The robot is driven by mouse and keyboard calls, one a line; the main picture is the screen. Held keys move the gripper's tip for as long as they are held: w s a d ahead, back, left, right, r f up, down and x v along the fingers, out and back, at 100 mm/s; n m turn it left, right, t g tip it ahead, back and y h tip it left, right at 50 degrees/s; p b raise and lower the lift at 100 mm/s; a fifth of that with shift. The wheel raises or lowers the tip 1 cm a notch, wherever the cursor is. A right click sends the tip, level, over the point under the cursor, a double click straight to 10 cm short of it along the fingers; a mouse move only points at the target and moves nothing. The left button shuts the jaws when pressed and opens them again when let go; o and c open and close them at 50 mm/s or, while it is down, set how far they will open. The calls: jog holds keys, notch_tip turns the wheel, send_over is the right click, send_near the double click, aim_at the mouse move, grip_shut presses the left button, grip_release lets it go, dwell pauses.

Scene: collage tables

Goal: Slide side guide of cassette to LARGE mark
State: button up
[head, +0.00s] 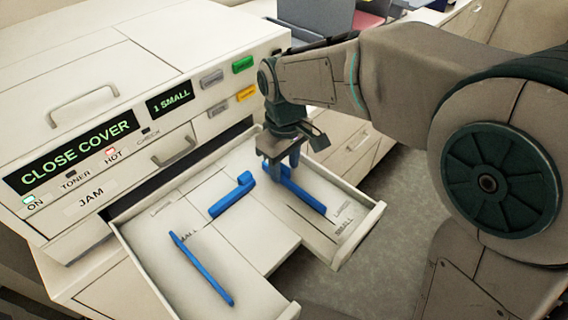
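The pale paper cassette (152,281) is pulled out of the printer as an open tray. A long blue side guide (202,270) lies in its left part, near a partly hidden "SMALL" mark (188,236). Another blue side guide (306,197) stands in its right part, its far end behind my gripper. A "LARGE" mark (343,213) and a "SMALL" mark (345,228) are printed at the right front. My gripper (284,174) points down at the far end of the right guide. Whether its fingers grip the guide is unclear.
A shorter blue guide (230,197) sits mid-tray, left of my gripper. The printer (120,110) stands behind, its displays reading "CLOSE COVER" and "1 SMALL". Drawers (348,150) are at the right, and grey floor (400,225) is clear beyond the tray.

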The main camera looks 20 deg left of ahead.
jog(key=shift+a+r, duration=0.1)
jog(key=shift+r, duration=0.1)
notch_tip(320, 180, up, 13)
jog(key=shift+r+b, duration=0.2)
jog(key=shift+b, duration=0.15)
dwell(0.5)
